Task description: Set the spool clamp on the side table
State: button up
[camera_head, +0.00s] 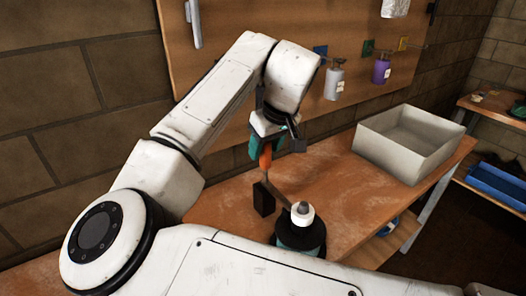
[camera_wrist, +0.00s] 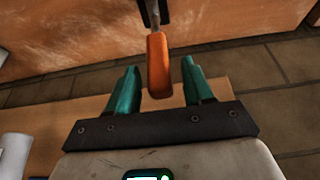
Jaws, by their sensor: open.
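An orange handle (camera_head: 265,155), which appears to belong to the spool clamp, sits just below my gripper (camera_head: 260,150). In the wrist view the orange handle (camera_wrist: 158,66) lies between the teal fingers of my gripper (camera_wrist: 159,70), with a gap on each side. A dark piece (camera_wrist: 153,14) continues beyond the handle. My gripper is open and not closed on it. The clamp's lower end is hard to make out. A side table (camera_head: 492,108) appears at the far right.
A wooden bench (camera_head: 340,165) spreads below my arm, with a black block (camera_head: 263,198) and an open grey bin (camera_head: 408,142). A pegboard behind carries a grey bottle (camera_head: 334,82) and a purple bottle (camera_head: 381,70). A blue tray (camera_head: 497,183) sits lower right.

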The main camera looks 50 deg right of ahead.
jog(key=shift+x, duration=1.3)
jog(key=shift+c, duration=0.2)
grip_shut()
